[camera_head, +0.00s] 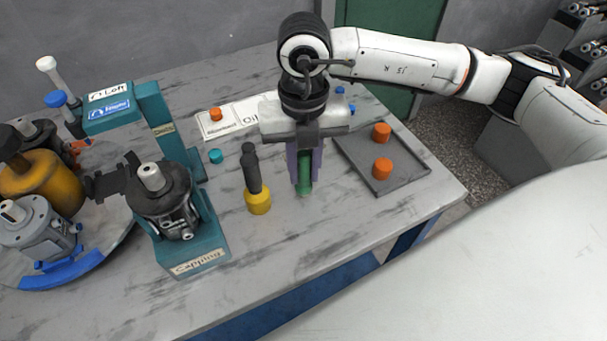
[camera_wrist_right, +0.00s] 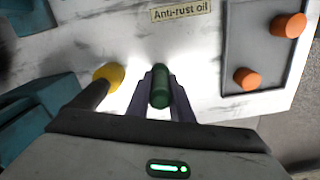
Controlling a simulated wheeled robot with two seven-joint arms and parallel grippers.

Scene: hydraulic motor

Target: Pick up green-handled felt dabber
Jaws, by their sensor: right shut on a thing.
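The green-handled felt dabber (camera_head: 304,185) stands upright near the middle of the table, and its green handle also shows in the right wrist view (camera_wrist_right: 161,85). My right gripper (camera_head: 304,170) reaches down from above and is shut on the dabber, one purple-grey finger on each side. The fingers hide much of the dabber in the head view. In the right wrist view the gripper (camera_wrist_right: 161,100) has the green handle between its fingertips. My left gripper does not show.
A yellow-based dabber with a dark handle (camera_head: 257,198) stands close left of my right gripper. A grey tray (camera_head: 405,182) with orange caps lies to the right. The teal capping stand (camera_head: 205,248) with a motor is further left. Table space in front is clear.

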